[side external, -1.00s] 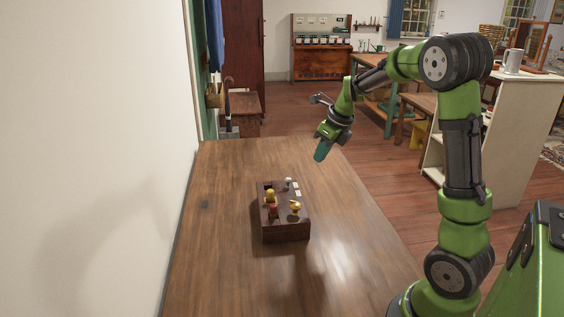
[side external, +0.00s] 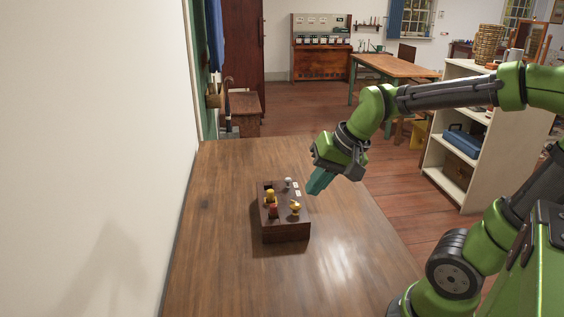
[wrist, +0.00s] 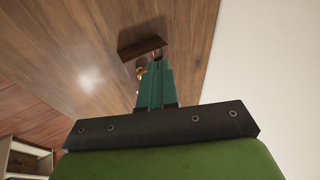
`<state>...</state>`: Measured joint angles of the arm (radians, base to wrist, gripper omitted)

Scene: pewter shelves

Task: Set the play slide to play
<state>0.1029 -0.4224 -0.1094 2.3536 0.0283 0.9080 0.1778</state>
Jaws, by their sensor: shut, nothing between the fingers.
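A dark brown control box (side external: 286,230) sits on the wooden table. On its top are a yellow knob (side external: 270,196), a red knob (side external: 273,211), a yellow-orange knob (side external: 295,208) and a small pale knob (side external: 288,183). I cannot tell which of these is the play slide, and no label is readable. My gripper (side external: 313,190), with teal fingers, is shut and empty, just right of the box's right edge and above it. In the wrist view the fingers (wrist: 156,75) point at the box (wrist: 142,47) and hide much of its top.
The table (side external: 215,250) is clear around the box. A white wall (side external: 90,150) runs along the table's left side. A white shelf unit (side external: 455,180) with a blue case (side external: 462,141) stands at the right, beyond the table.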

